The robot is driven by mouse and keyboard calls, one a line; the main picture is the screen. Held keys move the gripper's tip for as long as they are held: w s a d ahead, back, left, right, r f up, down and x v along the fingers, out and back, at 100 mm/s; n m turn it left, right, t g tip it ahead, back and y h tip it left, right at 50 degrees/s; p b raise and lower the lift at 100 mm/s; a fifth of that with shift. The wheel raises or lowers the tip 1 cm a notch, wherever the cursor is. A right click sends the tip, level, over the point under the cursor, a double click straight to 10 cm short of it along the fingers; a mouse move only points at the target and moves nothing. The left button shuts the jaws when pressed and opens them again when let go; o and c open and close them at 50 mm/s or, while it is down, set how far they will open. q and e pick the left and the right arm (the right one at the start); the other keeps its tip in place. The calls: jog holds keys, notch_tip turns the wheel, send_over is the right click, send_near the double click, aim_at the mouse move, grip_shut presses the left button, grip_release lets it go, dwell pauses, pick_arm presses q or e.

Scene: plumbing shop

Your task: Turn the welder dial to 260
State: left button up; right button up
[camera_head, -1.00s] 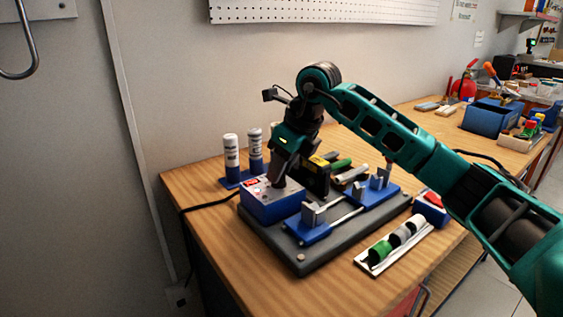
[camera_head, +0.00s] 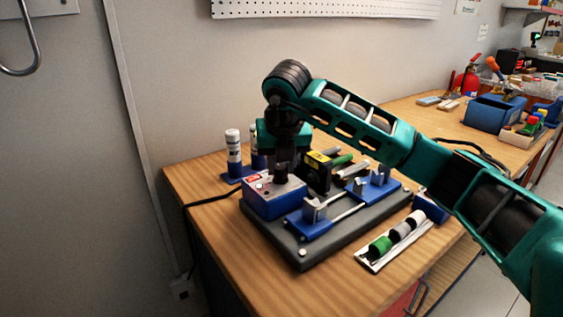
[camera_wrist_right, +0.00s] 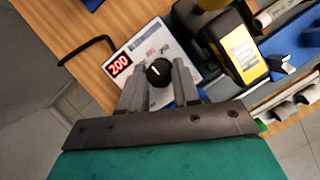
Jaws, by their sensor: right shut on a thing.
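The welder (camera_head: 277,205) is a blue box with a light top panel, standing on the left of a dark base plate on the bench. In the right wrist view, its panel (camera_wrist_right: 140,50) carries a red display (camera_wrist_right: 118,65) reading 200. The round black dial (camera_wrist_right: 159,73) has a white pointer mark and sits between the two fingers there. My right gripper (camera_head: 282,174) comes down from above and is shut on the dial. It also shows in the right wrist view (camera_wrist_right: 158,82). In the head view the gripper partly covers the panel. My left gripper is not in view.
Blue clamp fixtures (camera_head: 312,215) and a black-and-yellow block (camera_head: 318,172) stand on the base plate (camera_head: 300,252) close to the welder. White bottles (camera_head: 233,148) stand behind it. A tray of pipe pieces (camera_head: 372,264) lies at front right. The front left bench top is bare.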

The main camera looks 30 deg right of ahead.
jog(key=shift+m, duration=0.6)
jog(key=o, duration=1)
jog(key=shift+o, duration=0.2)
pick_arm(q)
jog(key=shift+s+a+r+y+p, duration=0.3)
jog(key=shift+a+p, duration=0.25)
jog(key=shift+p, duration=0.3)
pick_arm(e)
jog(key=v, duration=1.3)
jog(key=shift+w+a, duration=0.2)
jog(key=shift+a, duration=0.1)
